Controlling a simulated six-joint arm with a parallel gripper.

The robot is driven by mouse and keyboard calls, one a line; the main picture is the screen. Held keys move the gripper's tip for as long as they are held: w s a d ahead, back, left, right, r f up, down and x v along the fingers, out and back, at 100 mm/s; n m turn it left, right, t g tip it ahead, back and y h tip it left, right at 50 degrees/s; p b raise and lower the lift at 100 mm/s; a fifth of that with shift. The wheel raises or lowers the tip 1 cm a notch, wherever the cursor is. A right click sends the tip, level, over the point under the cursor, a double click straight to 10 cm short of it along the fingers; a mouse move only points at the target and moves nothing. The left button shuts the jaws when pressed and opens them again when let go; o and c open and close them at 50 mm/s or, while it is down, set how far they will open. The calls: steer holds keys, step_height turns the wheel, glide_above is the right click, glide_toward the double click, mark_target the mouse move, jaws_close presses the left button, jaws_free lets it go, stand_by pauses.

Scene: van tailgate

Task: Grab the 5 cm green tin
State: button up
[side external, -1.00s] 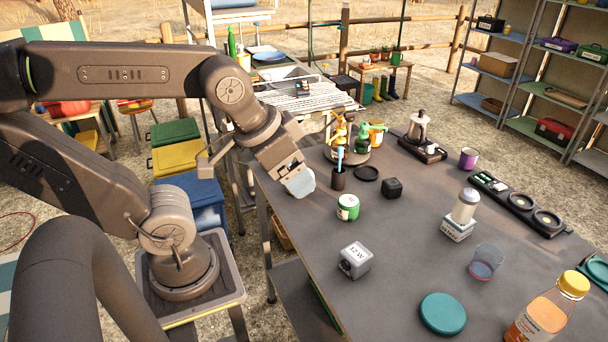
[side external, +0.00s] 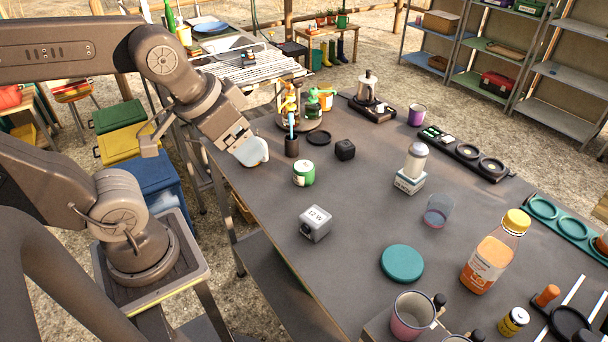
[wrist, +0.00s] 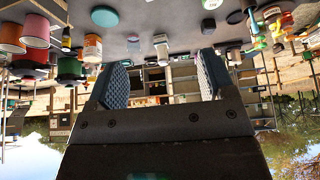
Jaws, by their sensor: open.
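The green tin (side external: 304,175), with a pale label on its side, stands upright on the dark table near its left edge in the side view. A green and white thing at the top edge of the wrist view (wrist: 211,4) looks like the same tin, mostly cut off. My gripper (side external: 254,152) is to the left of the tin, apart from it and tilted down toward the table. In the wrist view, its two blue-grey pads (wrist: 162,80) stand wide apart with nothing between them.
A dark cup with a blue-handled tool (side external: 292,146) stands just behind the tin. A grey 12 W cube (side external: 315,223) sits in front. Bare table lies between these.

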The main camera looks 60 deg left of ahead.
steer(key=o, duration=0.3)
steer(key=n+g+y, duration=0.2)
steer(key=n+y, duration=0.1)
steer(key=n, duration=0.6)
glide_above(304, 166)
steer(key=s+d, duration=0.3)
steer(key=d, duration=0.1)
step_height(304, 166, down, 14)
steer(key=x, duration=0.9)
steer(key=shift+a, duration=0.25)
steer(key=shift+s+a+x, duration=0.15)
steer(key=shift+s+x, duration=0.05)
steer(key=shift+x, duration=1.1)
steer(key=shift+s+a+x, duration=0.1)
steer(key=shift+s+x, duration=0.1)
steer(key=shift+x, duration=1.05)
steer(key=shift+c, duration=0.4)
